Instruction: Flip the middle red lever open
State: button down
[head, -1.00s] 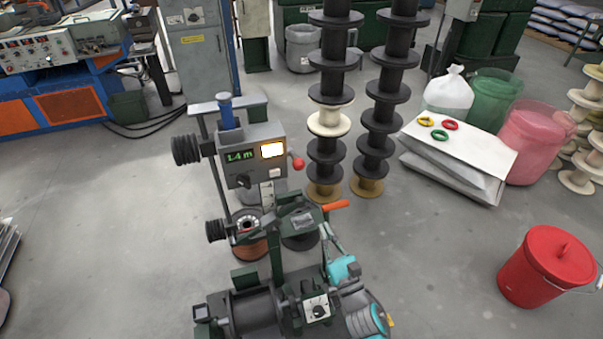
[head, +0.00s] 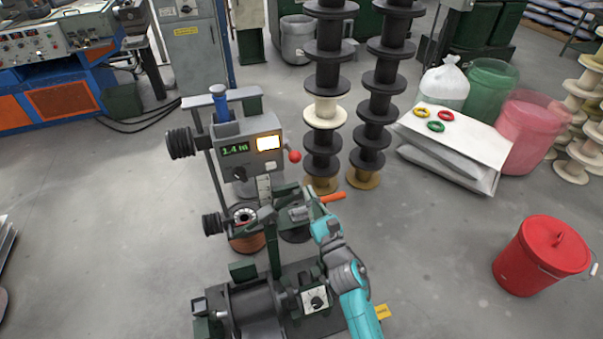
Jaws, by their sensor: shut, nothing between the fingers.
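An orange-red lever handle (head: 333,197) sticks out to the right from the middle of the winding machine (head: 250,141). It lies nearly level, its tip slightly raised. Higher up, a lever with a red ball knob (head: 294,156) is on the right side of the grey display box. My gripper (head: 315,207) is at the end of my teal arm, just below and left of the orange-red handle. It is shut and empty, small in view and partly lost against the machine's dark parts. I cannot tell whether it touches the lever.
Behind the machine stand tall stacks of black spools (head: 380,110). A red lidded bucket (head: 543,258) is on the floor at right. White sacks (head: 455,150) with coloured rings lie farther back. The floor between machine and bucket is clear.

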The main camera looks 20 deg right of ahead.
aim_at(290, 150)
jog(key=w+a+r, duration=0.1)
jog(key=w+r, duration=0.3)
jog(key=shift+r, duration=0.25)
jog(key=shift+w+r, duration=0.1)
dwell(0.4)
